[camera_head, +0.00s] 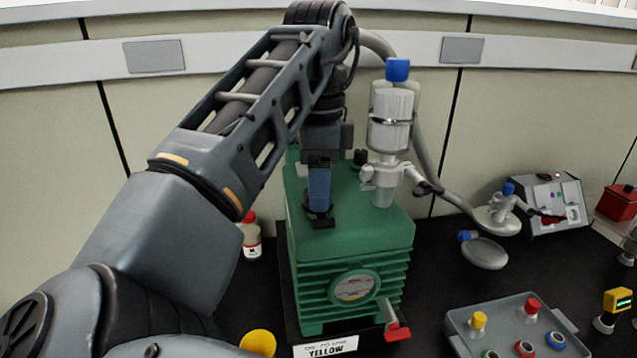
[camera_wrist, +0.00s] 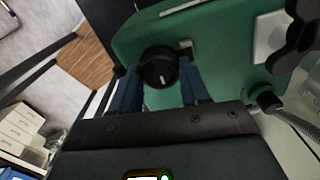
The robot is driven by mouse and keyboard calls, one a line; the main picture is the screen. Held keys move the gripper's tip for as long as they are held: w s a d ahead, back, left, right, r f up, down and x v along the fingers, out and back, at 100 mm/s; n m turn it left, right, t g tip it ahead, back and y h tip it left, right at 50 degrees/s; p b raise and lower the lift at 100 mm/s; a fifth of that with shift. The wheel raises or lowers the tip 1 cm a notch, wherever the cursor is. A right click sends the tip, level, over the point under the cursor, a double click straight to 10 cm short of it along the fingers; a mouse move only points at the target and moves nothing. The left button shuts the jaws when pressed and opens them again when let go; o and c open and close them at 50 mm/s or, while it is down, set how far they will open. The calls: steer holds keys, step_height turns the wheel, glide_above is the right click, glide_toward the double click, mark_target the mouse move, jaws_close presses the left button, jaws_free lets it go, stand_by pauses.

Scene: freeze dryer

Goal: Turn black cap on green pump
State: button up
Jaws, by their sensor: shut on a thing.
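The green pump (camera_head: 350,235) stands on the dark bench in the middle of the head view, and its green top also shows in the wrist view (camera_wrist: 225,45). A round black cap (camera_wrist: 158,68) with a white mark sits on the pump's top. My gripper (camera_wrist: 160,88) has its two blue fingers on either side of this cap and is shut on it. In the head view my gripper (camera_head: 319,205) points down onto the pump's top, and the fingers mostly hide the cap.
A second black cap (camera_head: 360,157) is on the pump's top behind my gripper. A clear vessel with a blue top (camera_head: 397,70) rises close on the right, joined to a grey hose (camera_head: 422,140). A red-handled valve (camera_head: 396,330) sticks out in front. A small bottle (camera_head: 251,238) stands left.

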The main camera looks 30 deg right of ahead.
steer(key=n, duration=0.4)
steer(key=shift+n, duration=0.3)
steer(key=n, duration=0.5)
steer(key=shift+n, duration=0.3)
steer(key=n, duration=0.4)
steer(key=shift+w, duration=0.1)
steer(key=n, duration=0.9)
steer(key=shift+a+n, duration=0.1)
steer(key=shift+n, duration=0.2)
steer(key=n, duration=0.3)
steer(key=shift+n, duration=0.3)
steer(key=n, duration=0.4)
steer(key=shift+n, duration=2.1)
